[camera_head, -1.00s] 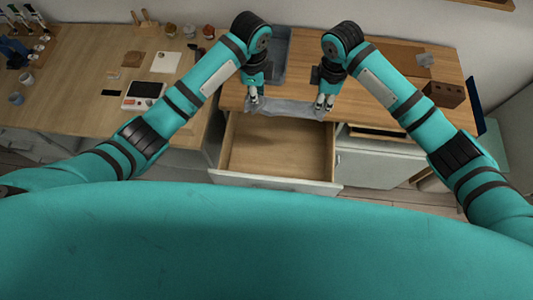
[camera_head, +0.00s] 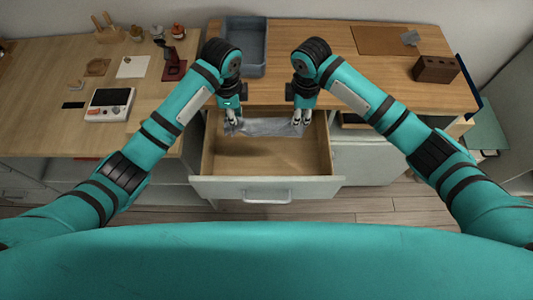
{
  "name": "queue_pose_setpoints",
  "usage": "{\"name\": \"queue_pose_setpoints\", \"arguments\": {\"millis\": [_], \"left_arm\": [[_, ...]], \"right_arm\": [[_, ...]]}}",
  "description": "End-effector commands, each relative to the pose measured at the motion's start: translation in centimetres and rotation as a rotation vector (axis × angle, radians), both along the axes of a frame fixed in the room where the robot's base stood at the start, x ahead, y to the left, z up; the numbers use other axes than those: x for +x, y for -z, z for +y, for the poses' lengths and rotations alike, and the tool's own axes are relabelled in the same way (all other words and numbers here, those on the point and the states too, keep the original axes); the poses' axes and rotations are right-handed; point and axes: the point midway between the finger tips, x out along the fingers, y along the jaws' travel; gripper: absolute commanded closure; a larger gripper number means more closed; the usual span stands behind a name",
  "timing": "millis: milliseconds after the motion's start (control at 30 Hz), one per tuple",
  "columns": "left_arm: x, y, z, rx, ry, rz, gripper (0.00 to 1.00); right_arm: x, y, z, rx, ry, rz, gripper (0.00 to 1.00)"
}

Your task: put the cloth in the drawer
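A thin grey cloth (camera_head: 265,127) is stretched between my two grippers, over the back part of the open wooden drawer (camera_head: 262,162). My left gripper (camera_head: 232,118) points down at the cloth's left end, and its fingers look closed on it. My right gripper (camera_head: 301,118) points down at the cloth's right end, also looking closed on it. The cloth hangs a little below the fingertips. I cannot tell whether its lower edge touches the drawer floor. The drawer is otherwise empty.
Behind the drawer is a wooden worktop with a grey-blue tray (camera_head: 246,45) and a brown block (camera_head: 435,69). A left table holds a white device (camera_head: 109,104) and small items. The front of the drawer is clear.

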Motion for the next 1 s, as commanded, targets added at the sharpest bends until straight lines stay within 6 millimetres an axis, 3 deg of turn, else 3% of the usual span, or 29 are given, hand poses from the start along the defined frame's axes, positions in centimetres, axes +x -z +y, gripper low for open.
{"name": "queue_pose_setpoints", "arguments": {"millis": [33,433,600,1000], "left_arm": [[0.0,2.1,0.0,0.000,0.000,0.000,1.00],[0.0,9.4,0.0,-0.001,0.000,-0.001,1.00],[0.0,10.5,0.0,-0.001,0.000,-0.001,1.00],[0.0,10.3,0.0,0.000,0.000,0.000,1.00]], "right_arm": [[0.0,2.1,0.0,0.000,0.001,0.000,1.00],[0.0,9.4,0.0,0.000,0.000,0.000,1.00],[0.0,10.5,0.0,0.000,0.000,-0.001,1.00],[0.0,10.3,0.0,0.000,0.000,0.000,1.00]]}}
